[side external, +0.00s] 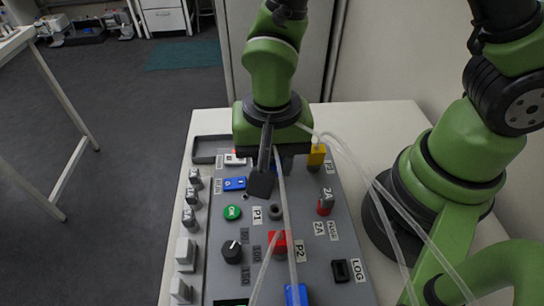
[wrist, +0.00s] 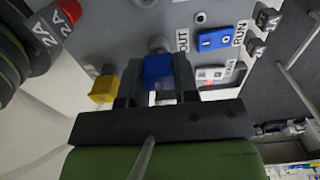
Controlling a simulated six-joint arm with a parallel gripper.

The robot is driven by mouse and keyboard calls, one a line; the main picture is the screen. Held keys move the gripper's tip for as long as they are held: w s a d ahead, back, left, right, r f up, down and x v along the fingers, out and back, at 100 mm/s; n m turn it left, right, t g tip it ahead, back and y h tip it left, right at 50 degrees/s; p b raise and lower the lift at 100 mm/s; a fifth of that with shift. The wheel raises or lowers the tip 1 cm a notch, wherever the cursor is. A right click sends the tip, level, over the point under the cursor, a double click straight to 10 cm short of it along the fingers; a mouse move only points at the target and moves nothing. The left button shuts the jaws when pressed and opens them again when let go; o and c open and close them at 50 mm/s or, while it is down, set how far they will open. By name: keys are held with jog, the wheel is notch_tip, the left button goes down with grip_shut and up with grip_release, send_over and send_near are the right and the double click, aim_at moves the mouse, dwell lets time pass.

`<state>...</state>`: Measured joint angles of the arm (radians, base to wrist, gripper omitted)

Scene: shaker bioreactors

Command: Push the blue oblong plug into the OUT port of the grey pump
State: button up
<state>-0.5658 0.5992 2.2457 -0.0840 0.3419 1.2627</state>
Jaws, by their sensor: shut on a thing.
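The blue oblong plug (wrist: 158,68) sits between the two dark fingers of my gripper (wrist: 158,88) in the wrist view, and the gripper is shut on it. The plug's far end is at a round grey port (wrist: 157,44) beside the OUT label (wrist: 183,40). I cannot tell whether it touches the port or is partly in it. In the side view my gripper (side external: 272,168) is low over the far part of the grey pump panel (side external: 318,268).
A yellow plug (side external: 316,155) stands close right of my gripper; it also shows in the wrist view (wrist: 103,88). A blue RUN switch (side external: 235,184) is to the left. A red block (side external: 277,241) and another blue block (side external: 297,294) are nearer the camera. Clear tubes cross the panel.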

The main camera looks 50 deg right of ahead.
jog(key=shift+f, duration=0.45)
jog(key=o, duration=1)
jog(key=shift+r, duration=0.1)
notch_tip(320, 180, up, 10)
jog(key=shift+d, duration=0.1)
jog(key=s+d+r+n+t, duration=0.1)
jog(key=s+d+r+t, duration=0.1)
jog(key=d+r, duration=0.1)
jog(key=s+d+r+n+t+y, duration=0.1)
jog(key=s+d+r+n+t, duration=0.1)
jog(key=d+r, duration=0.2)
jog(key=s+d+r+n+t+y, duration=0.1)
jog(key=s+d+r+n+t, duration=0.1)
jog(key=r, duration=0.3)
jog(key=shift+s+d+t, duration=0.3)
jog(key=shift+d+t, duration=0.3)
jog(key=shift+d, duration=0.1)
